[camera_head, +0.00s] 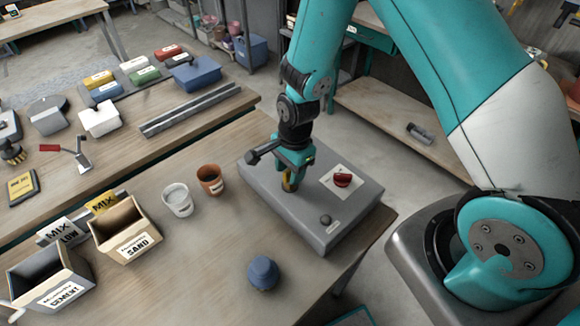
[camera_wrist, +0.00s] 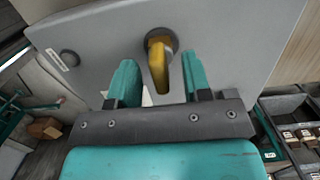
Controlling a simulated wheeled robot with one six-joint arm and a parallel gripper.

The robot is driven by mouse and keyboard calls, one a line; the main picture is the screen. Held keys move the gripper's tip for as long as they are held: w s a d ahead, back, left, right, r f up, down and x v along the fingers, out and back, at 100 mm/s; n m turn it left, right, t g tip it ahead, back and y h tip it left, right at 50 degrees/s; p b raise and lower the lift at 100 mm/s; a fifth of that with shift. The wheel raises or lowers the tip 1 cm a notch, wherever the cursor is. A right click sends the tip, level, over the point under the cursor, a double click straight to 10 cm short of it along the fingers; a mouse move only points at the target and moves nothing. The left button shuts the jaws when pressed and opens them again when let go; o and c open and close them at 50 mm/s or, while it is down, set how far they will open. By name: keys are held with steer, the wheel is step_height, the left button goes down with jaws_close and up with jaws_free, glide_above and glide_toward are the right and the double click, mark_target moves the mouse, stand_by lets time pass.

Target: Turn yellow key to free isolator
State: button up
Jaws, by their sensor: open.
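The yellow key (camera_wrist: 159,62) sticks out of a round dark socket on a grey box in the wrist view. It stands between the two teal fingers of my gripper (camera_wrist: 157,82), with a gap on each side. My gripper (camera_head: 289,184) also shows over the left part of the grey box (camera_head: 345,230) in the head view, where only a little of the key (camera_head: 289,181) is visible below the fingers. The box carries a red knob (camera_head: 342,180) on a pale plate and a small dark knob (camera_head: 326,220). No part is labelled isolator legibly.
A terracotta cup (camera_head: 210,180) and a pale cup (camera_head: 178,200) stand left of the box. A blue object (camera_head: 263,273) sits in front. A sand bin (camera_head: 125,232) and a cement bin (camera_head: 52,285) are farther left. Bare tabletop lies between them.

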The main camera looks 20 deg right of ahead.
jaws_close()
steer(key=m, duration=0.4)
steer(key=m+t, duration=0.1)
steer(key=m, duration=0.5)
jaws_free()
